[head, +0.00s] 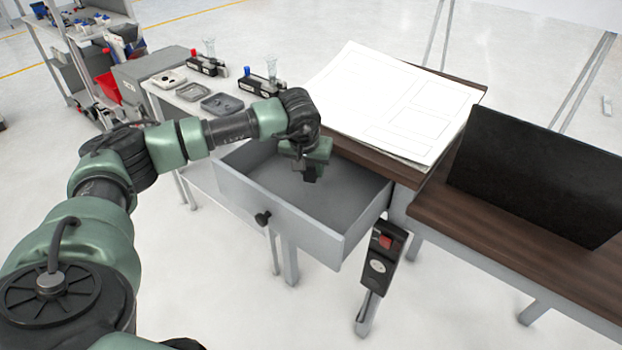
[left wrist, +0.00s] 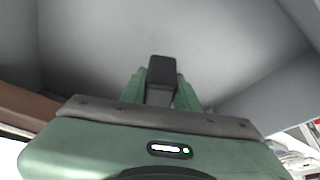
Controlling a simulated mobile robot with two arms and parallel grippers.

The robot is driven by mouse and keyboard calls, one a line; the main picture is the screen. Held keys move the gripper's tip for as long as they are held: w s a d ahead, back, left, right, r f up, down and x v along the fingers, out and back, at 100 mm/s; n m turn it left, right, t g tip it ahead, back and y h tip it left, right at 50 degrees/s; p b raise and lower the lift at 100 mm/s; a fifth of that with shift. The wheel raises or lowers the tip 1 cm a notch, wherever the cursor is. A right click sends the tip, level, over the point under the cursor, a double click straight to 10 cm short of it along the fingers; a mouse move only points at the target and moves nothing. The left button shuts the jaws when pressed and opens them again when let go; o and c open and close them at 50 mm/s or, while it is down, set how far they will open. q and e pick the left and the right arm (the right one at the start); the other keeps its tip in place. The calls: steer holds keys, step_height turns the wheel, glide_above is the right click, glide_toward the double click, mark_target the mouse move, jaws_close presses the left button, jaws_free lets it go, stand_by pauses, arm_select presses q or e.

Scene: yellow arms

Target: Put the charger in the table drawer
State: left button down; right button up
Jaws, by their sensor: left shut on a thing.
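The table drawer (head: 297,228) is pulled open below the table top, a grey box with a black knob on its front. My left gripper (head: 312,172) is over the open drawer, pointing down into it. In the left wrist view the left gripper (left wrist: 163,92) is shut on a small dark block, the charger (left wrist: 162,75). The charger also shows as a dark shape under the gripper in the head view (head: 310,178). The drawer's grey inside (left wrist: 235,45) fills the wrist view around it. I cannot tell whether the charger touches the drawer floor. My right gripper is not in view.
The brown table (head: 350,148) carries large white sheets (head: 395,100). A black panel (head: 535,175) stands on the lower wooden surface at right. A box with a red switch (head: 383,243) is beside the drawer. A side table with trays (head: 222,104) is behind my left arm.

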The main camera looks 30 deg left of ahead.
mark_target(311, 181)
arm_select(q)
step_height(311, 181, down, 4)
steer(key=shift+r+p, duration=0.25)
steer(key=shift+p, duration=0.05)
steer(key=shift+f, duration=0.45)
steer(key=shift+f, duration=0.1)
steer(key=c, duration=1.1)
jaws_free()
steer(key=shift+o, duration=0.2)
